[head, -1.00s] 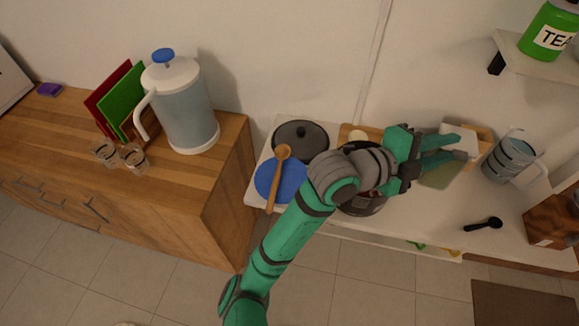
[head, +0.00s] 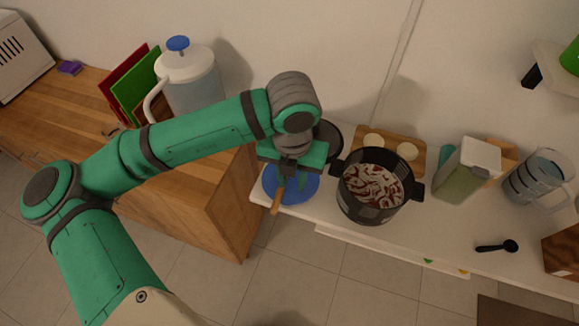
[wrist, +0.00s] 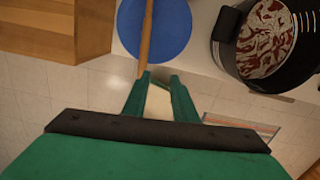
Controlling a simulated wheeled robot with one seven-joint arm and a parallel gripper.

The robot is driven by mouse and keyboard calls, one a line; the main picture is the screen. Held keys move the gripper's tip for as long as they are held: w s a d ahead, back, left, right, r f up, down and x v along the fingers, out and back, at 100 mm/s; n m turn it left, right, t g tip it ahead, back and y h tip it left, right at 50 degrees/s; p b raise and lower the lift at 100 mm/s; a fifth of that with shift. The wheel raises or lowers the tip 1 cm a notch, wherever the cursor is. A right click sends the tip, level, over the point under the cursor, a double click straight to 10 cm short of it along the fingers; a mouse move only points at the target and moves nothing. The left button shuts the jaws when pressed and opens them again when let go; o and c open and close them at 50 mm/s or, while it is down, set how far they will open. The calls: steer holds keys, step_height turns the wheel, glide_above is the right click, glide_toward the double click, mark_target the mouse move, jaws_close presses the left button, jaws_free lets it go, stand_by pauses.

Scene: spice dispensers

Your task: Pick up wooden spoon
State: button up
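The wooden spoon lies across the blue plate. In the head view only its handle end (head: 276,204) shows at the plate's left edge; my gripper hides the bowl of the spoon. In the wrist view the handle (wrist: 147,32) runs down from the top edge to the left fingertip. My gripper (head: 290,185) points down over the plate. In the wrist view its fingers (wrist: 158,80) are apart with a narrow empty gap between the tips. The handle end appears beside the left tip; I cannot tell whether they touch.
The blue plate (head: 309,191) sits at the counter's left end. A dark pot (head: 370,207) with red and white contents stands just right of it. A dark lid (head: 329,137) lies behind. A wooden cabinet (head: 228,200) is at left. A black scoop (head: 497,246) lies farther right.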

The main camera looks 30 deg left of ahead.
steer(key=s+a+g, duration=0.1)
steer(key=s+a, duration=0.1)
steer(key=a, duration=0.1)
glide_above(276, 203)
steer(key=shift+y, duration=0.4)
steer(key=f, duration=0.4)
steer(key=shift+d+f, duration=0.15)
steer(key=shift+d, duration=0.05)
steer(key=shift+a+f, duration=0.2)
steer(key=shift+f, duration=2.95)
steer(key=shift+c, duration=0.3)
jaws_close()
